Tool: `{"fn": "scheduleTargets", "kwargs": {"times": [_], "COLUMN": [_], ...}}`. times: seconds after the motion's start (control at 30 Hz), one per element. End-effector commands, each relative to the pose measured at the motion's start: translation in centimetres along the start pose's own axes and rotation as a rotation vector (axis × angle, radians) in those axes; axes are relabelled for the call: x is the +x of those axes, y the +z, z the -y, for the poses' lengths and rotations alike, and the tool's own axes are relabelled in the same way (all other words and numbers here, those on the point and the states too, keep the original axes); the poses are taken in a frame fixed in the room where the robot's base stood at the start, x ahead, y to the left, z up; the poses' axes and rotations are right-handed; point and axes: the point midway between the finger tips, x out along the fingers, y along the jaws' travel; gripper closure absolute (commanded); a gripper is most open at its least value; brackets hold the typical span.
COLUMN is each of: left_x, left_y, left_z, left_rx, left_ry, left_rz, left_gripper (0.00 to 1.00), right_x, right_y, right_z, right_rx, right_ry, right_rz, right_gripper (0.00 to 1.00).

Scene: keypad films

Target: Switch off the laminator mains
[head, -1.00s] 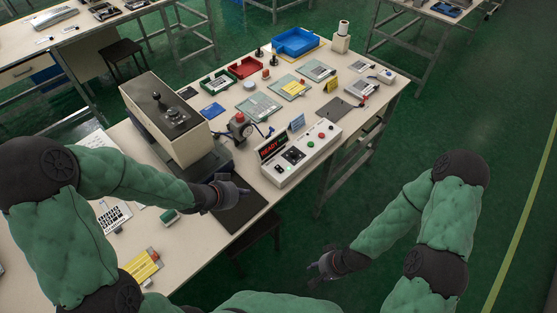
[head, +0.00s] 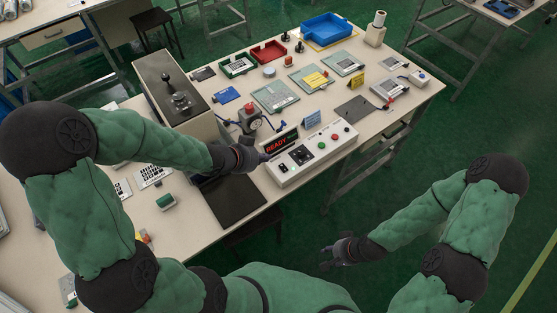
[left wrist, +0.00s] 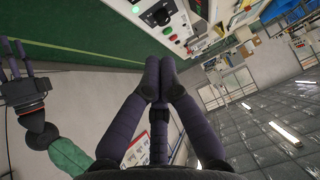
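The white control box (head: 312,152) stands at the table's front edge. A tilted display (head: 280,142) on it reads READY in red. Its top carries a black switch (head: 301,155), a green button (head: 320,145), a red button (head: 335,136) and a dark knob (head: 347,129). The box also shows at the top of the left wrist view, with the black switch (left wrist: 161,17). My left gripper (head: 261,155) is just left of the box, fingers together and empty, apart from the switch. My right gripper (head: 326,257) is open and empty, low over the floor. I cannot read which control is the mains.
A beige machine with a black lever (head: 170,84) stands left of the box. A red-topped button unit (head: 250,116) is behind it. A dark mat (head: 232,202) lies in front. Blue (head: 312,121) and yellow (head: 358,87) signs stand behind the box.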

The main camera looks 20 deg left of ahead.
Motion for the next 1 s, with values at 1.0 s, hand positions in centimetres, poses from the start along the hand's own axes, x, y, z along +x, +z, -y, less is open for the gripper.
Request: {"fn": "scheduleTargets", "kwargs": {"times": [1.0], "left_x": [12.6], "left_y": [2.7], "left_z": [0.0], "left_rx": [-0.002], "left_ry": [0.000], "left_rz": [0.001], "left_gripper": [1.00], "right_x": [7.4], "right_y": [-0.3], "right_z": [-2.6], "right_rx": [0.000], "right_ry": [0.000], "right_rz": [-0.001], "right_gripper": [0.60]}}
